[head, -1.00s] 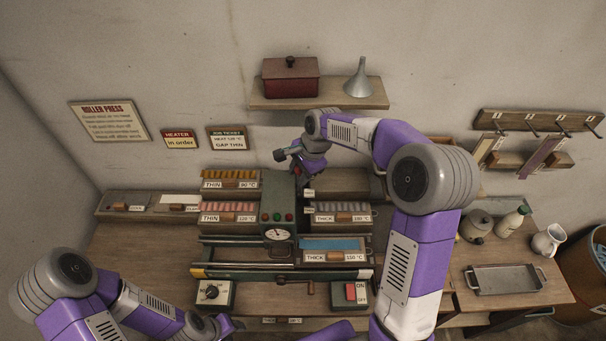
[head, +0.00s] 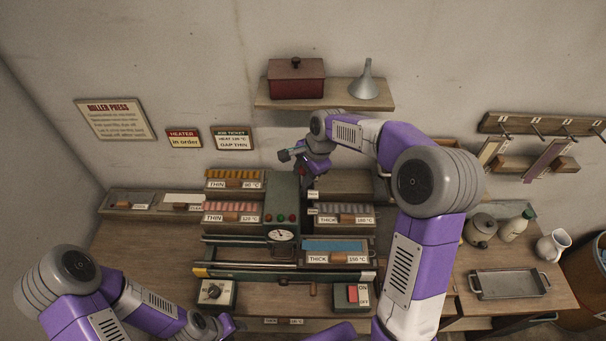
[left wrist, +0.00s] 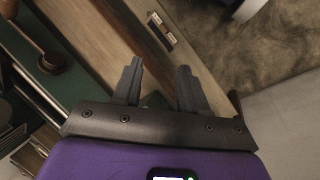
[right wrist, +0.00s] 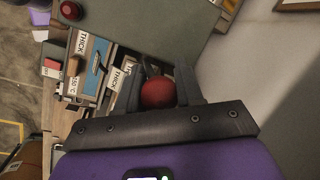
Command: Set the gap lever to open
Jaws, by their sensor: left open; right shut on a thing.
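The green roller press (head: 282,197) stands mid-bench, with a dial gauge (head: 281,236) and coloured lamps on its upright housing. My right gripper (head: 309,184) is behind and beside the top of this housing. In the right wrist view a round red knob (right wrist: 158,93) sits between its fingers, and the gripper is shut on it. The knob looks like the gap lever's end; its shaft and any open mark are hidden. My left gripper (head: 232,325) is low at the bench's front. Its fingers (left wrist: 156,88) are apart and empty in the left wrist view.
Labelled trays of strips, such as the thin tray (head: 234,181) and the thick tray (head: 337,246), flank the housing. A heater dial box (head: 215,293) and an on-off switch box (head: 354,297) stand in front. A shelf (head: 330,103) hangs above.

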